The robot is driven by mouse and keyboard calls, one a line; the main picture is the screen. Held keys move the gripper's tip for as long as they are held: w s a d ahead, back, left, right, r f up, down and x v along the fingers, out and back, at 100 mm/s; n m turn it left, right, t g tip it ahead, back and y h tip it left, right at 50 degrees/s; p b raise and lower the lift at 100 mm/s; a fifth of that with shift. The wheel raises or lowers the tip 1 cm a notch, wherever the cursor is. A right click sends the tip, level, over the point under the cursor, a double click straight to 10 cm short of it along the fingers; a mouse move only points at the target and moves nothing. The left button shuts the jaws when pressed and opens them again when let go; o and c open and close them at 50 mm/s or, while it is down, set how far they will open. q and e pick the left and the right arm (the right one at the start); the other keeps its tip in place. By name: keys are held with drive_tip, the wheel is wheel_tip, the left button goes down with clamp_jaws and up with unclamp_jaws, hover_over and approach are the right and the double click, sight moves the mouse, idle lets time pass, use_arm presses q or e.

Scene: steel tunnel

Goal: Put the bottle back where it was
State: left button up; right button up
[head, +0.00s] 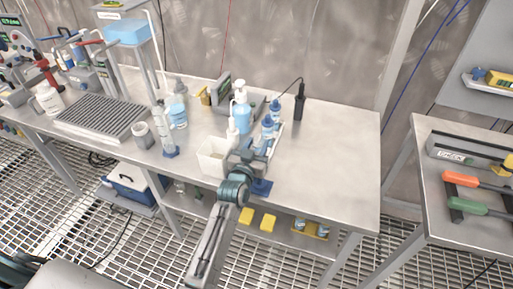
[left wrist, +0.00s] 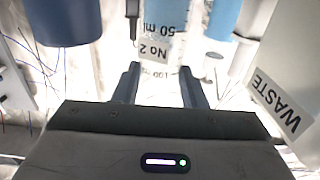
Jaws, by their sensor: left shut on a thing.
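My left gripper (head: 248,162) is over the front of the steel bench, beside the white open box. In the left wrist view its two fingers (left wrist: 160,88) are closed on a pale, clear-looking bottle (left wrist: 158,72) with a "No 2" tag and ml marks. In the head view the gripper and wrist hide most of the held bottle. A blue base (head: 262,187) shows just right of the wrist, near the bench's front edge; I cannot tell if it belongs to the bottle. My right gripper is not in view.
A white box (head: 212,157) marked WASTE (left wrist: 282,105) stands close left of the gripper. Blue-capped bottles (head: 268,126) and a blue pump bottle (head: 241,112) stand behind. A cylinder with a blue foot (head: 170,152) is further left. The bench's right part (head: 335,140) is clear.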

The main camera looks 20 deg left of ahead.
use_arm(q)
drive_tip(key=shift+f, duration=0.6)
drive_tip(key=o, duration=1.1)
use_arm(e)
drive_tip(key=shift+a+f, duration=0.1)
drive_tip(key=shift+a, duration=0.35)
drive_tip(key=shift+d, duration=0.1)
